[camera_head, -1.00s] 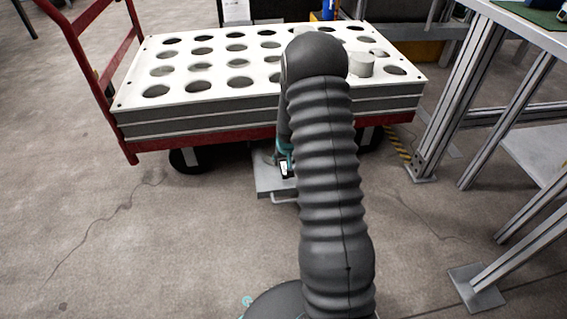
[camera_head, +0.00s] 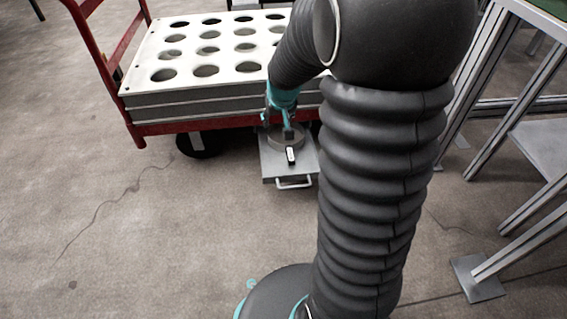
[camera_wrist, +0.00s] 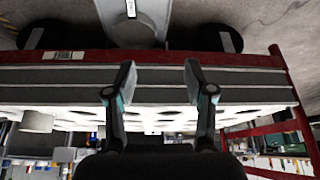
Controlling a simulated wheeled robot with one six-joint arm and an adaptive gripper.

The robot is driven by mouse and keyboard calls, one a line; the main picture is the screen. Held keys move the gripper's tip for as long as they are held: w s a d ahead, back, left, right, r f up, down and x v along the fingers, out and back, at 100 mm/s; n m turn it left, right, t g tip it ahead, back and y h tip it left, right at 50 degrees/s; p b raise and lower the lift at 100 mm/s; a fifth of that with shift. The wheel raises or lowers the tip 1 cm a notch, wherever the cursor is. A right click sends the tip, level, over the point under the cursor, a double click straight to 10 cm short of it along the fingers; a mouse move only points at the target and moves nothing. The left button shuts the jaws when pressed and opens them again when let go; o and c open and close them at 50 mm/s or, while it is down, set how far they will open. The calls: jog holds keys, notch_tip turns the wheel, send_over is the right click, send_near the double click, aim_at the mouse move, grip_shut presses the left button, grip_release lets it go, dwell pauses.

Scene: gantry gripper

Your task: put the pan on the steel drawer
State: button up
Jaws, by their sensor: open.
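The steel drawer (camera_head: 272,170) is a flat grey box low on the floor, with a pale handle at its front. The pan (camera_head: 285,143), grey and round, sits on top of it, its dark handle with a white mark pointing to the front. My gripper (camera_head: 279,117) is over the back of the pan in the head view. In the wrist view its two fingers (camera_wrist: 159,82) are spread with nothing between them, apart from the pan.
A red cart (camera_head: 118,50) carries a white slab with round holes (camera_head: 187,45) right behind the drawer. A metal-framed table (camera_head: 545,75) stands at the right. The floor at the left and front is clear. My arm hides the middle right.

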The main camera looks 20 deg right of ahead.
jog(key=s+a+r, duration=0.3)
jog(key=s+r, duration=0.1)
jog(key=s, duration=0.4)
jog(key=s+a+r+n, duration=0.1)
jog(key=s+a+r, duration=0.2)
jog(key=s, duration=0.6)
jog(key=s+a+r+n, duration=0.1)
jog(key=s+a+r, duration=0.2)
jog(key=s, duration=0.6)
notch_tip(320, 180, up, 3)
jog(key=shift+a+f+t+y, duration=0.15)
jog(key=shift+a+t+y, duration=0.15)
jog(key=shift+a+y, duration=0.1)
